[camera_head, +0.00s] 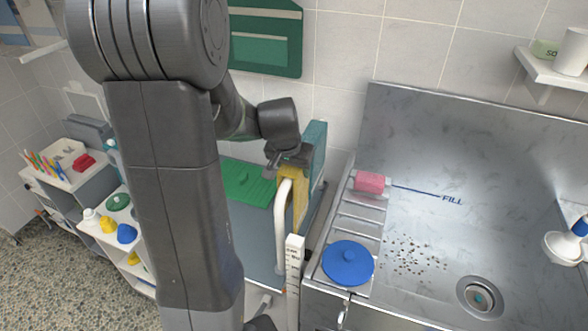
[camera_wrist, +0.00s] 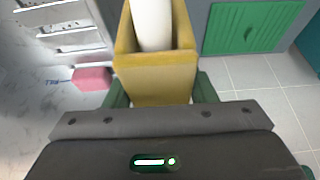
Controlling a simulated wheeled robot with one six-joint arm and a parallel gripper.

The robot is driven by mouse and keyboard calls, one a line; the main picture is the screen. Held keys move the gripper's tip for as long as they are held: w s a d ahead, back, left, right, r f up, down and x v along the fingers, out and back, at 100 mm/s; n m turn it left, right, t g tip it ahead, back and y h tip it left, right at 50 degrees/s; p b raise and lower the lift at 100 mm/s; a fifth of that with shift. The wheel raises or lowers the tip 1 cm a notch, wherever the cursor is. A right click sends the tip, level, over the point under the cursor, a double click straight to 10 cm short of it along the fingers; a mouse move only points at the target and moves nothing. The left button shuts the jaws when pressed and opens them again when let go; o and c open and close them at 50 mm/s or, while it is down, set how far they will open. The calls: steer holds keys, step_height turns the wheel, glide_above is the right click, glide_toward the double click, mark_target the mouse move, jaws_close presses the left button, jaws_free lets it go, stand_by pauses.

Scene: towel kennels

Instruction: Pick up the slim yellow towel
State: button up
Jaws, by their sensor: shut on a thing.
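The slim yellow towel (camera_head: 297,197) hangs beside the white rail (camera_head: 283,201) near the sink's left side. In the wrist view the towel (camera_wrist: 154,84) is a yellow folded shape, and the white rail (camera_wrist: 151,22) passes into its open top. My gripper (camera_head: 290,166) is at the towel's upper end in the head view. Its green fingers (camera_wrist: 162,92) stand on both sides of the towel in the wrist view and are shut on it. My arm hides part of the scene.
A steel sink (camera_head: 440,230) lies right, with a pink sponge (camera_head: 370,182) and blue lid (camera_head: 348,262) on its left edge. A teal panel (camera_head: 316,150) stands close behind my gripper. A green mat (camera_head: 243,185) lies left. A white marked post (camera_head: 294,270) stands in front.

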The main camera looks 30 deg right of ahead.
step_height(320, 180, up, 28)
steer(key=b, duration=0.1)
stand_by(0.5)
steer(key=shift+f, duration=0.1)
step_height(320, 180, down, 27)
steer(key=shift+r+p, duration=0.15)
steer(key=shift+p, duration=0.3)
steer(key=shift+f, duration=0.5)
